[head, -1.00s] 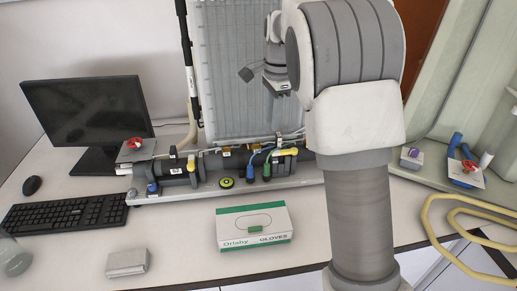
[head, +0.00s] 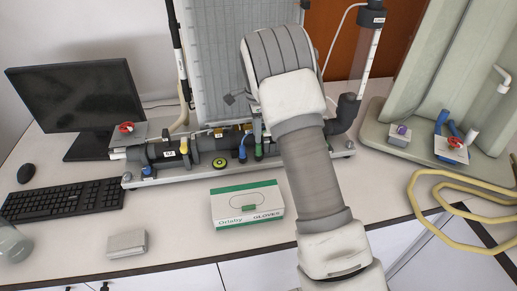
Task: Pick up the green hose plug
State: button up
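My gripper (head: 230,99) is mostly hidden behind my arm. Only a small dark part of it shows, in front of the grey gridded board, above and behind the glove box. It is well apart from the green piece. Whether it is open or shut does not show.
A dark manifold (head: 205,150) with blue, green and yellow hose ends runs behind the box. A monitor (head: 72,95), keyboard (head: 62,200) and small grey block (head: 127,243) are at left. A yellow hose (head: 420,190) lies coiled at right. The bench around the box is clear.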

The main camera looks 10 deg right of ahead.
aim_at(259, 146)
jog(key=shift+d+f+p, duration=0.15)
jog(key=shift+f+p, duration=0.25)
jog(key=shift+f, duration=1.15)
jog(key=shift+d+f+p, duration=0.1)
jog(key=shift+f+p, duration=0.25)
jog(key=shift+f, duration=1.2)
jog(key=shift+c, duration=0.2)
grip_shut()
